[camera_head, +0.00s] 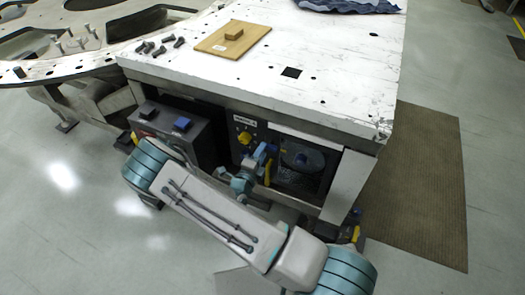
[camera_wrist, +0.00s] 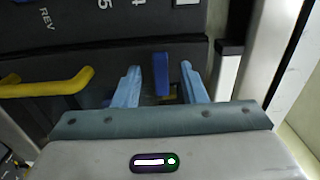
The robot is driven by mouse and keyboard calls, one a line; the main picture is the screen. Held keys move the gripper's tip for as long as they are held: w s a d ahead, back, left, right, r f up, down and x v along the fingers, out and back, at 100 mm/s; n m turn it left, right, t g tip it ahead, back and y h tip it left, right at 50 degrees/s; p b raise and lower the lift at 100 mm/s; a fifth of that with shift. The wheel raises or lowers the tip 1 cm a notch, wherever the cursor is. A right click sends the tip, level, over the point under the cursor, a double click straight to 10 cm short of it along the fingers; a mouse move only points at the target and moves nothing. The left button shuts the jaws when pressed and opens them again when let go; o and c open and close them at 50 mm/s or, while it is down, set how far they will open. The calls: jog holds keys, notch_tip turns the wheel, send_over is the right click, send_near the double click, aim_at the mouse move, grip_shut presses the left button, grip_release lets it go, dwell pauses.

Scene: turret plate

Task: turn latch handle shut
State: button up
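A dark blue bar (camera_wrist: 162,76), which looks like the latch handle, stands out from the dark panel in the wrist view. My gripper (camera_wrist: 164,84) has its two light blue fingers apart, one on each side of the bar. Gaps show on both sides, so the fingers do not appear to press on it. The bar's base is in shadow. In the head view my gripper (camera_head: 262,155) is at the front of the machine below the table, and the handle is hard to make out there.
A yellow bar handle (camera_wrist: 50,85) lies left of my fingers, and a pale post (camera_wrist: 228,72) rises close on the right. The white table top (camera_head: 320,65) overhangs the panel. A dark box with a blue knob (camera_head: 182,124) stands to the left.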

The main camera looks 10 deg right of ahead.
jog(key=b+v, duration=0.1)
jog(key=v, duration=1.1)
jog(key=s+d+r+m+g, duration=0.4)
jog(key=d+r+m+g, duration=0.3)
jog(key=m, duration=0.6)
jog(key=s+d+r+m+g, duration=0.45)
jog(key=r+m+g, duration=0.3)
jog(key=m, duration=0.55)
jog(key=s+a+r+m+t+y, duration=0.1)
jog(key=s+r+m+y, duration=0.3)
jog(key=r+m, duration=0.3)
jog(key=s+a+r+m+t+y, duration=0.1)
jog(key=s+r+m+y, duration=0.3)
jog(key=m, duration=1)
notch_tip(320, 180, up, 3)
jog(key=y+p, duration=0.1)
jog(key=y, duration=0.1)
jog(key=shift+t+y, duration=0.3)
jog(key=shift+t, duration=0.05)
